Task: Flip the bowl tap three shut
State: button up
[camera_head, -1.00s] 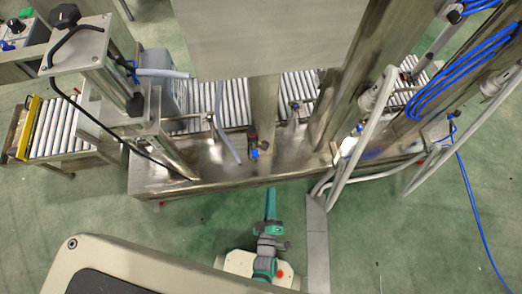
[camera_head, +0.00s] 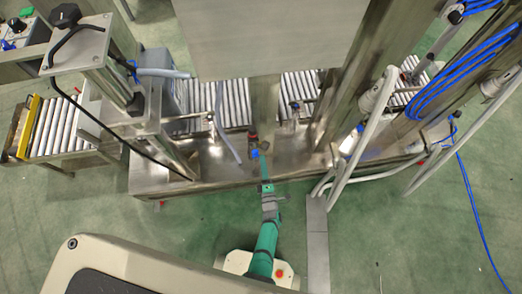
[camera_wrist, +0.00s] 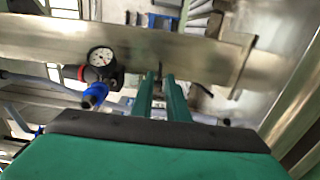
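My gripper (camera_wrist: 158,80) shows in the wrist view as two green fingers with a narrow gap between them. Nothing is clearly held. A small dark upright part shows beyond the gap; I cannot tell if it is a tap handle. In the head view my gripper (camera_head: 265,182) is at the front edge of the steel machine bed, just below a blue fitting (camera_head: 253,154). The wrist view shows this blue fitting (camera_wrist: 94,96) left of the fingers, under a black regulator with a round gauge (camera_wrist: 101,57). I cannot identify bowl tap three for certain.
A steel column (camera_head: 265,110) stands behind the fitting. A roller conveyor (camera_head: 236,106) runs behind the bed. Grey pipes (camera_head: 352,150) rise at the right, with coiled blue hoses (camera_head: 462,73) beyond. Green floor (camera_head: 400,240) is open in front.

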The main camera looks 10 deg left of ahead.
aim_at(258, 147)
jog(key=x, duration=0.6)
jog(key=shift+w, duration=0.1)
grip_shut()
jog(key=shift+a+r+m+h, duration=0.1)
jog(key=shift+m+h, duration=0.2)
jog(key=shift+h, duration=0.1)
jog(key=shift+s+a+r+m+t+h, duration=0.15)
jog(key=shift+m+t+h, duration=0.1)
jog(key=shift+m+h, duration=0.55)
jog(key=shift+s+a+m+t+h, duration=0.1)
jog(key=shift+s+m+t+h, duration=0.15)
jog(key=shift+m+h, duration=0.6)
jog(key=shift+s+a+r+m+t+h, duration=0.1)
jog(key=shift+m+t+h, duration=0.25)
jog(key=shift+h, duration=0.9)
jog(key=m+g+h, duration=0.1)
jog(key=m+h, duration=0.1)
jog(key=h, duration=0.2)
jog(key=m+g+h, duration=0.1)
jog(key=m+h, duration=0.2)
jog(key=h, duration=0.1)
jog(key=shift+s+d+f, duration=0.1)
jog(key=shift+s+f, duration=0.05)
jog(key=shift+f, duration=0.05)
jog(key=shift+s+d, duration=0.1)
jog(key=shift+d, duration=0.05)
